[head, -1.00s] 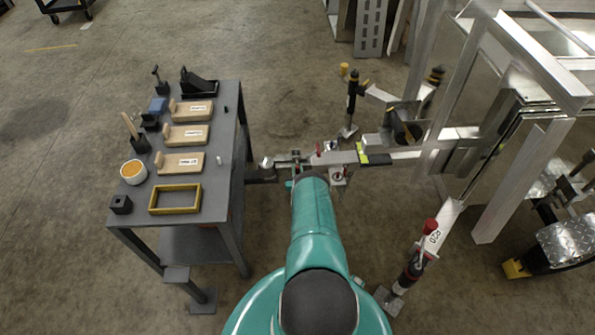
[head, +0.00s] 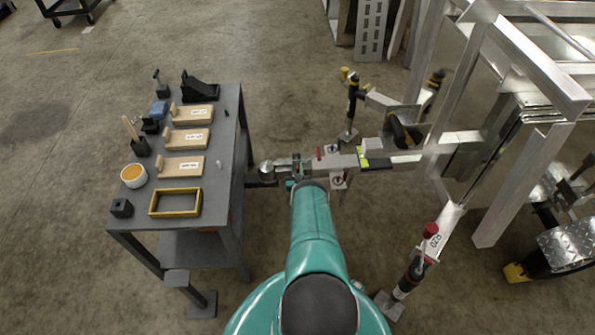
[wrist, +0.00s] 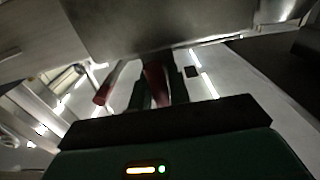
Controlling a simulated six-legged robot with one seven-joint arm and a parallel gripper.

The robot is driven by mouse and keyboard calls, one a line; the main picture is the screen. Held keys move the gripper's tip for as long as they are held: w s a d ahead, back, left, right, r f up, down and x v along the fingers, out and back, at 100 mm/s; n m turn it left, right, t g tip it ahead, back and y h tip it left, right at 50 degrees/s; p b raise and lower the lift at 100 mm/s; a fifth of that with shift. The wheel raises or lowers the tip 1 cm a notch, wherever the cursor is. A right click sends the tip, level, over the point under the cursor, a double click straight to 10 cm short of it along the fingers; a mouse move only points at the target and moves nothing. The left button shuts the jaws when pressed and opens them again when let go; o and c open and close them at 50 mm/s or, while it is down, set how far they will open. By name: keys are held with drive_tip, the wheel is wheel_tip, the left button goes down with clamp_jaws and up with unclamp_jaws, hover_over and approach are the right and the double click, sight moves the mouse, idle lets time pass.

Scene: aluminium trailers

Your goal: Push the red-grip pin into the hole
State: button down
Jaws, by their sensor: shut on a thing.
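In the wrist view my gripper (wrist: 154,95) has two dark green fingers shut on the red-grip pin (wrist: 155,82). Only part of the red grip shows between the fingers; its tip is hidden under the dark edge of the metal above. In the head view my arm reaches to the trailer's tongue (head: 345,160), beside the coupler end (head: 268,167). My arm hides most of the gripper and the pin there.
Another red-tipped handle (wrist: 104,93) is just left of the fingers. A grey table (head: 228,140) with wooden blocks and a yellow frame (head: 176,202) stands left of the tongue. A red-capped jack (head: 414,265) stands at lower right. Open floor lies beyond the tongue.

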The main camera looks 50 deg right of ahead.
drive_tip(key=c, duration=1.2)
unclamp_jaws()
drive_tip(key=shift+c, duration=0.2)
drive_tip(key=shift+a, duration=0.1)
drive_tip(key=v, duration=1.3)
drive_tip(key=shift+s+a, duration=0.2)
drive_tip(key=shift+s, duration=0.1)
